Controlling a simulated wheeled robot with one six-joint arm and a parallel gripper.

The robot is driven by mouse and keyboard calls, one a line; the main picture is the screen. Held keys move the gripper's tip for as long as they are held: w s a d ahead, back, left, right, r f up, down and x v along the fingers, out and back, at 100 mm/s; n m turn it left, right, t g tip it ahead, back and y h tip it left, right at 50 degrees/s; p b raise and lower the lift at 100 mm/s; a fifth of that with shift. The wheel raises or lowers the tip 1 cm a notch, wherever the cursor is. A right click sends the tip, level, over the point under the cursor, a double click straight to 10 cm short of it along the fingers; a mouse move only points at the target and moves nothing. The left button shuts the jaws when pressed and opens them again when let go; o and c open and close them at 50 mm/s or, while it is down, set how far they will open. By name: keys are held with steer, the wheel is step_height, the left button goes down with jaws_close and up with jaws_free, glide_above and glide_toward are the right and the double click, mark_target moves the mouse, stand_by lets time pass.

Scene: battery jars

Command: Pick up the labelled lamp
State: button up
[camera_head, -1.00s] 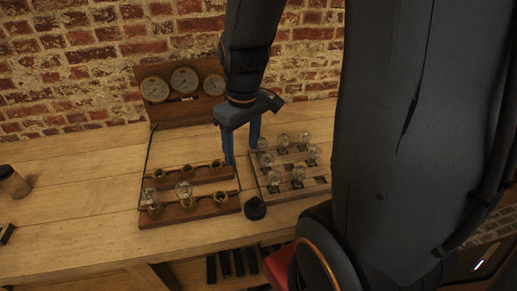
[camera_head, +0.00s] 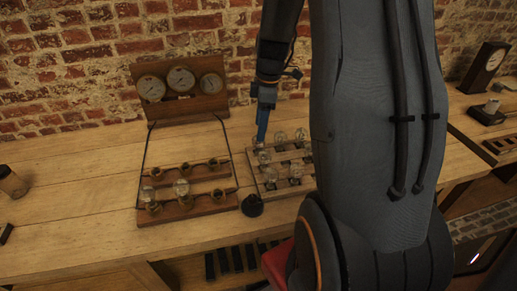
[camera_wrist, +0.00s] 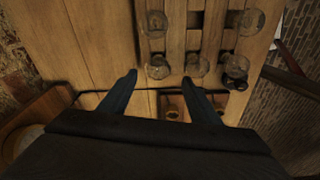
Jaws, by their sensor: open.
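A wooden rack (camera_head: 258,190) holds several clear glass lamps (camera_head: 281,137) at the table's middle right. My gripper (camera_head: 262,138) is pointed down at the rack's back left corner in the head view, its blue fingers seen nearly edge-on. In the wrist view my gripper (camera_wrist: 160,79) is open, with a gap between the fingertips. One glass lamp (camera_wrist: 158,67) shows in that gap, just beyond the tips. Another lamp (camera_wrist: 197,65) shows beside the right fingertip. No lamp is held. I cannot make out a label on any lamp.
A wooden socket board (camera_head: 185,210) with two glass lamps stands left of the rack, below a gauge panel (camera_head: 180,82). The table's left part is mostly clear. My arm hides the rack's right side.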

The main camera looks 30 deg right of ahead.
mark_target(258, 145)
steer(key=shift+w+a+f+p, duration=0.15)
steer(key=shift+f+p, duration=0.35)
steer(key=shift+f, duration=0.75)
steer(key=shift+w+a+f+p, duration=0.1)
steer(key=shift+w+f+p, duration=0.3)
steer(key=shift+f, duration=0.85)
steer(key=shift+s, duration=0.15)
steer(key=c, duration=1.3)
